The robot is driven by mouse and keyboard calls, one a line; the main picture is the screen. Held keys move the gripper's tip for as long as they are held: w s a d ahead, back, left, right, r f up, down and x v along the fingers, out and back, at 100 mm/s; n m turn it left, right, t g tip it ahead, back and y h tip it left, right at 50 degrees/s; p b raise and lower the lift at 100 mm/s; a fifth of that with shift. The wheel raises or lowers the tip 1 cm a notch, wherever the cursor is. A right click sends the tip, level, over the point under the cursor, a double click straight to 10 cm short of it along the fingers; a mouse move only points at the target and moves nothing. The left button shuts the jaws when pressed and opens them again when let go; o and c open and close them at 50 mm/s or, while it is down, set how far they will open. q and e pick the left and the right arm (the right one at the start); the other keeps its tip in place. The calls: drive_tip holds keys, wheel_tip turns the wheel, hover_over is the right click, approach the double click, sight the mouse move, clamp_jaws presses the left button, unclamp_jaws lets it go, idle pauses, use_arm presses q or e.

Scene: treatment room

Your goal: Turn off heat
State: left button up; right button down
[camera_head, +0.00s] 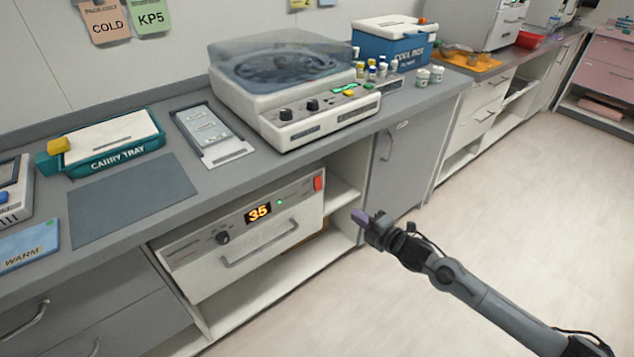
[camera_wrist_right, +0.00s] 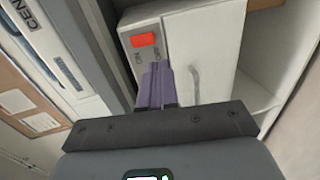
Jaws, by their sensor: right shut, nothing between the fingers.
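A white heating unit (camera_head: 190,277) sits in the open shelf under the counter. Its display (camera_head: 258,212) glows orange with 35, and a small green light is lit beside it. A dark knob (camera_head: 222,237) is left of the display. A red switch (camera_head: 318,184) is at the front panel's right end. My right gripper (camera_head: 360,217) is shut and empty, to the right of and lower than the switch, apart from it. In the right wrist view, the purple fingertips (camera_wrist_right: 155,75) point toward the red switch (camera_wrist_right: 143,40), marked ON and OFF. My left gripper is out of view.
A centrifuge (camera_head: 300,130) with a clear lid stands on the counter above the unit. A carry tray (camera_head: 110,160), a dark mat (camera_head: 125,200) and a blue cool box (camera_head: 395,50) also stand there. The counter edge overhangs the unit. The floor in front is clear.

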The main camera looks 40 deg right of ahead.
drive_tip(key=r, duration=0.2)
drive_tip(key=b, duration=0.7)
approach(320, 187)
drive_tip(key=w, duration=0.4)
drive_tip(key=w+f, duration=0.1)
drive_tip(key=w, duration=0.1)
drive_tip(key=shift+w, duration=0.1)
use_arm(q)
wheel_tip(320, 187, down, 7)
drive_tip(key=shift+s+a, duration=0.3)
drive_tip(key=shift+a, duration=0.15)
use_arm(e)
drive_tip(key=shift+w, duration=0.3)
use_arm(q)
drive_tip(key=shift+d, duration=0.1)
use_arm(e)
drive_tip(key=shift+w+f, duration=0.15)
drive_tip(key=shift+f, duration=0.05)
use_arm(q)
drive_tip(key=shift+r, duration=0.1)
use_arm(e)
drive_tip(key=shift+a, duration=0.1)
